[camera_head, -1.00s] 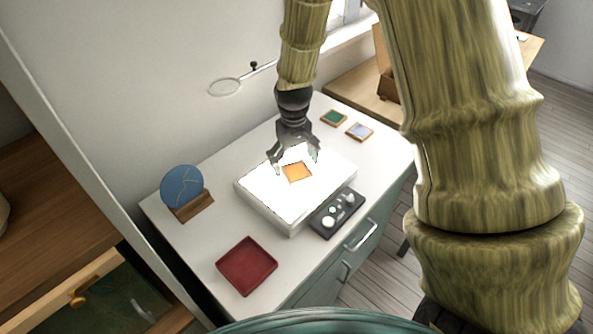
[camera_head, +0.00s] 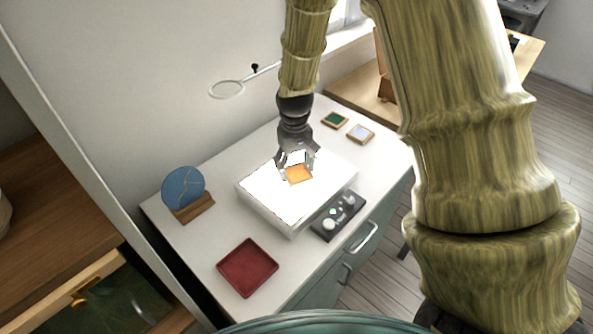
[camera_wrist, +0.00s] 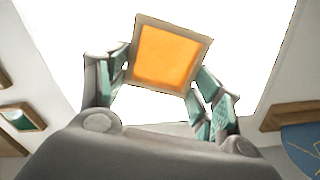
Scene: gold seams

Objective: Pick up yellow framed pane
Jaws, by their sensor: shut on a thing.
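The yellow framed pane (camera_head: 299,174) is a small orange-yellow square on the bright white light box (camera_head: 268,208). In the wrist view the pane (camera_wrist: 167,56) shows its pale wooden frame, set between the teal-padded fingers. My gripper (camera_head: 298,170) points down over the light box with its fingers closed on the frame's sides. In the wrist view my gripper (camera_wrist: 163,80) has one finger at the left edge of the frame and the other at the right. I cannot tell whether the pane touches the box or is slightly above it.
A green framed pane (camera_head: 334,120) and a pale blue one (camera_head: 360,133) lie at the back right. A dark tool tray (camera_head: 338,216) sits before the box. A red tray (camera_head: 247,267) lies front left. A blue disc (camera_head: 183,187) stands on a wooden base at left.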

